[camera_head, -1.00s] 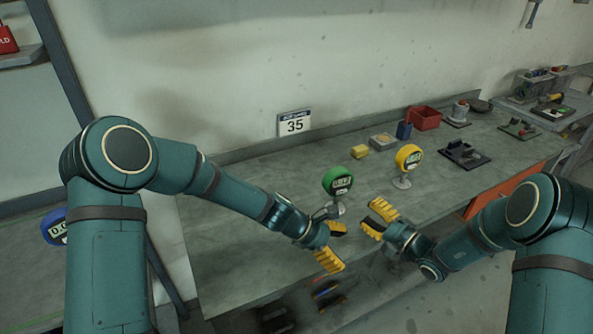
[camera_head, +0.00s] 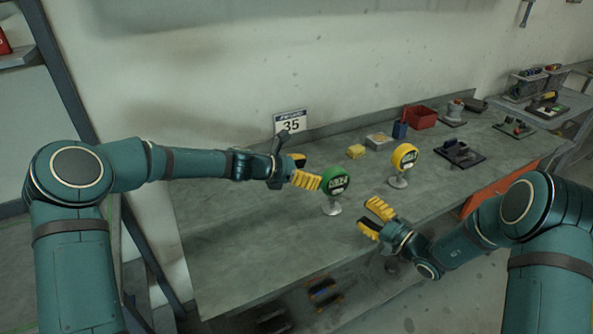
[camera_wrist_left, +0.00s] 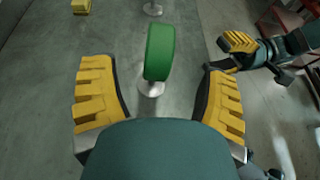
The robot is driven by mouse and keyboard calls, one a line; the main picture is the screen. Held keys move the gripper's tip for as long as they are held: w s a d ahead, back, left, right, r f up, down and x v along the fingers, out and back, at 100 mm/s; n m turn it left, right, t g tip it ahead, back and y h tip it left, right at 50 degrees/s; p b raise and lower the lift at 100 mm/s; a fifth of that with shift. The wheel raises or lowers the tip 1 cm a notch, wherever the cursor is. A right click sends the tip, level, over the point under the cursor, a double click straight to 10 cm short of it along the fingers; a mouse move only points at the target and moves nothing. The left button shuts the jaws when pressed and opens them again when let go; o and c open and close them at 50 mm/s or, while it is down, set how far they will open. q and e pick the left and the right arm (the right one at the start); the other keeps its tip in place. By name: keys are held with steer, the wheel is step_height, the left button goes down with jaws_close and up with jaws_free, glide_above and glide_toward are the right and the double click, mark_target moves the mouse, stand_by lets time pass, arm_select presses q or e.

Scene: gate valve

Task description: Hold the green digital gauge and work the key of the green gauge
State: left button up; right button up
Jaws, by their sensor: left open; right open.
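The green digital gauge (camera_head: 335,181) stands upright on a small round pale base on the grey bench, its display facing the front. My left gripper (camera_head: 303,172) is open just left of the gauge head. In the left wrist view the green gauge (camera_wrist_left: 160,52) shows edge-on, ahead of and between the open yellow fingers of my left gripper (camera_wrist_left: 160,98), apart from both. My right gripper (camera_head: 372,219) is open and empty to the right of and in front of the gauge, near the bench's front edge. The gauge's key is too small to make out.
A yellow gauge (camera_head: 403,157) stands to the right of the green one. Behind are a yellow block (camera_head: 356,151), a grey box (camera_head: 379,140), a blue block (camera_head: 400,130) and a red bin (camera_head: 421,117). The bench (camera_head: 240,245) is clear at left and front.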

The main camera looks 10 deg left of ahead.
mark_target(327, 174)
arm_select(q)
steer(key=x, duration=0.9)
steer(key=shift+s, duration=0.1)
jaws_close()
arm_select(e)
jaws_close()
steer(key=c, duration=0.8)
jaws_free()
